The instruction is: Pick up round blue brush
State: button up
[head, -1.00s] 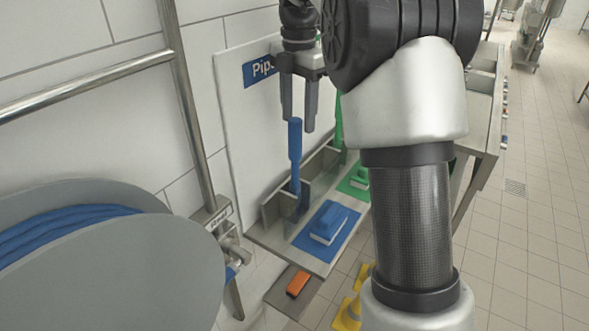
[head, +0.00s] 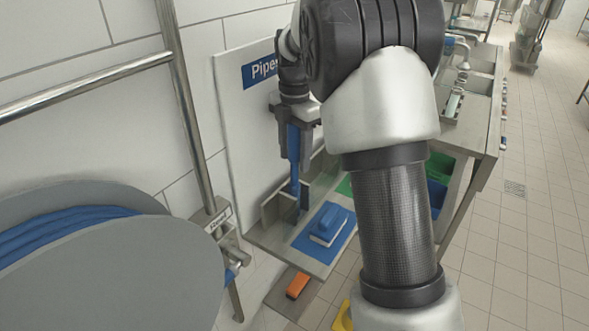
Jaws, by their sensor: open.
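The round blue brush shows as an upright blue handle (head: 294,150) in the head view. Its lower end goes down into a grey holder (head: 273,211) on the shelf against the wall, and its head is hidden there. My gripper (head: 293,156) points straight down over the handle. Its two dark fingers stand on either side of the handle's upper part. The fingers are open, and I cannot tell whether either one touches the handle.
A blue block brush (head: 329,222) lies on a blue mat to the right of the holder. An orange item (head: 298,285) lies on a lower ledge. A grey hose reel (head: 150,270) stands at left. A metal rail post (head: 190,120) rises beside the white board (head: 240,130).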

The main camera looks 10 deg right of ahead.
jog(key=c, duration=1.1)
jog(key=shift+r, duration=0.15)
